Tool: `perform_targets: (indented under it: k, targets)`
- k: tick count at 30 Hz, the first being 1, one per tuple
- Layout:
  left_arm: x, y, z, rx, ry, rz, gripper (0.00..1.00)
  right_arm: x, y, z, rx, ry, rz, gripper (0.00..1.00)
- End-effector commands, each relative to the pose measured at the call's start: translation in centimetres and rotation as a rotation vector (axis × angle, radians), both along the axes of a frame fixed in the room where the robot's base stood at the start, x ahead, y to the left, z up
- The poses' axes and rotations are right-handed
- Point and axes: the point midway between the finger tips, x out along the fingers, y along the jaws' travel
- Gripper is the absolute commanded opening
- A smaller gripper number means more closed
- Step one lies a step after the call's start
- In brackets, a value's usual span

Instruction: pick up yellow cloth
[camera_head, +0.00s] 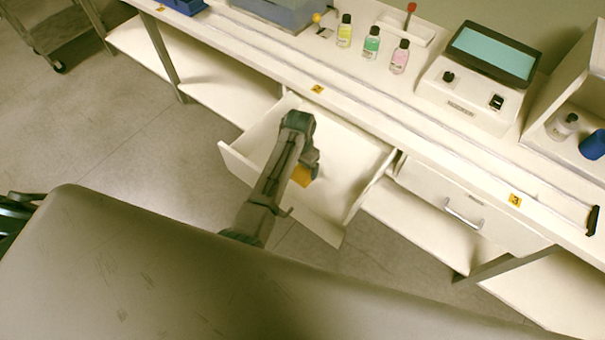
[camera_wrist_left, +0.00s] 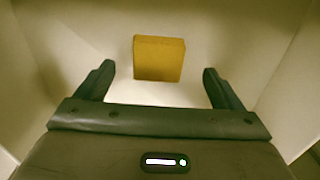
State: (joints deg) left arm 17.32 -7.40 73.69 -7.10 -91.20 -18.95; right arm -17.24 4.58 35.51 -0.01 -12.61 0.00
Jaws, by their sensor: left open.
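The yellow cloth (camera_head: 301,176) is a small folded block on the floor of the open drawer (camera_head: 345,150). It also shows in the left wrist view (camera_wrist_left: 159,58), top centre, as a squarish yellow piece. My left gripper (camera_wrist_left: 159,72) is open, with one finger to each side of the cloth in the picture and a gap on both sides. It is not gripping the cloth. In the head view my left gripper (camera_head: 313,168) reaches down into the drawer, and the arm hides part of the cloth. My right gripper is not in view.
The drawer walls surround my left gripper. On the bench above stand yellow (camera_head: 344,31), green (camera_head: 372,43) and pink (camera_head: 400,57) bottles and a device with a teal screen (camera_head: 494,52). A closed drawer (camera_head: 463,208) is to the right. Lower shelves lie beneath.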

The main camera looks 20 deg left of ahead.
Motion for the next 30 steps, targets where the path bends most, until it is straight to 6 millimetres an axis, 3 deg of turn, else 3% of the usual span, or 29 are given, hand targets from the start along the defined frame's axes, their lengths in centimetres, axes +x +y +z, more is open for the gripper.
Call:
perform_targets:
  k: [13,23,30]
  targets:
    - [0.2,-0.4,-4.8,0.000,0.000,0.000,0.89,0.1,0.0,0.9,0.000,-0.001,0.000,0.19]
    - [0.1,-0.5,-5.4,-0.001,-0.002,0.001,0.89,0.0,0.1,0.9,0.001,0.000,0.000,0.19]
    - [0.1,-0.5,-5.4,0.000,-0.001,0.000,0.42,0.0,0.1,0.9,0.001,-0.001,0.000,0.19]
